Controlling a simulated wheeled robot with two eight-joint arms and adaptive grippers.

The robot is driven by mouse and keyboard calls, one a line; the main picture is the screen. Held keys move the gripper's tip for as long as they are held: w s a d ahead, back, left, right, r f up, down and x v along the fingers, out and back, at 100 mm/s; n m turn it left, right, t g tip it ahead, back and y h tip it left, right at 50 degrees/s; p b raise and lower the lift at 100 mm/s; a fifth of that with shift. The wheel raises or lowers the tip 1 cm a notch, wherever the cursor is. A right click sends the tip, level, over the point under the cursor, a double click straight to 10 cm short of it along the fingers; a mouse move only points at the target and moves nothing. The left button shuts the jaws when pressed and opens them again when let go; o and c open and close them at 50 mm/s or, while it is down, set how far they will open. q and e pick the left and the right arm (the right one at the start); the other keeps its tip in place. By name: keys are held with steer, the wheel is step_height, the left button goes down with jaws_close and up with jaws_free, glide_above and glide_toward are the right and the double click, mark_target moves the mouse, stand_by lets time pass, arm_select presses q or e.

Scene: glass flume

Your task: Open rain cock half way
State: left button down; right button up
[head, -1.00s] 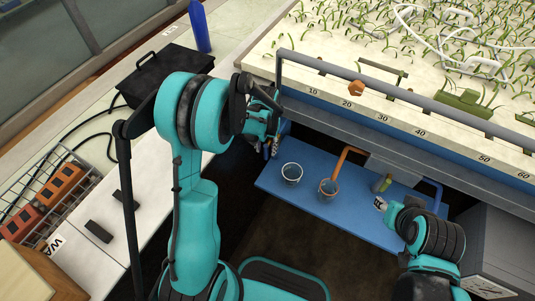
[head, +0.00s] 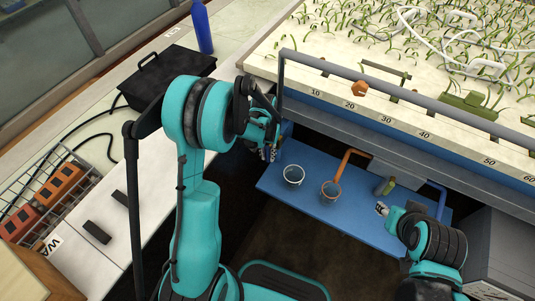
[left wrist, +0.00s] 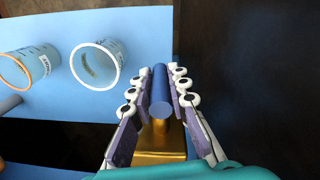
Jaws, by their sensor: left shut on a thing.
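My left gripper (head: 270,152) is at the left end of the blue shelf, below the tray's near left corner. In the left wrist view my left gripper (left wrist: 160,92) is shut on a blue round bar (left wrist: 160,108), with a finger on each side. A brass-coloured body (left wrist: 160,145) lies under the bar; it looks like the rain cock with its handle. In the head view the cock is hidden by my left arm, and I cannot tell its opening. My right gripper (head: 382,208) is over the right part of the shelf; its jaws are too small to judge.
A white-rimmed beaker (head: 293,175) and an orange-rimmed beaker (head: 330,191) stand on the blue shelf (head: 300,202), close to my left gripper. An orange bent pipe (head: 344,161) rises behind them. The planted tray (head: 290,62) with a numbered scale overhangs the shelf.

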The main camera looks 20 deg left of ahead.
arm_select(q)
steer(key=shift+d+h+b, duration=0.3)
steer(key=shift+h, duration=0.8)
steer(key=c, duration=1.4)
jaws_free()
steer(key=shift+c, duration=0.2)
steer(key=v, duration=0.3)
steer(key=d+v, duration=0.1)
steer(key=v, duration=0.2)
steer(key=d+v, duration=0.1)
steer(key=v, duration=0.2)
steer(key=shift+r, duration=0.65)
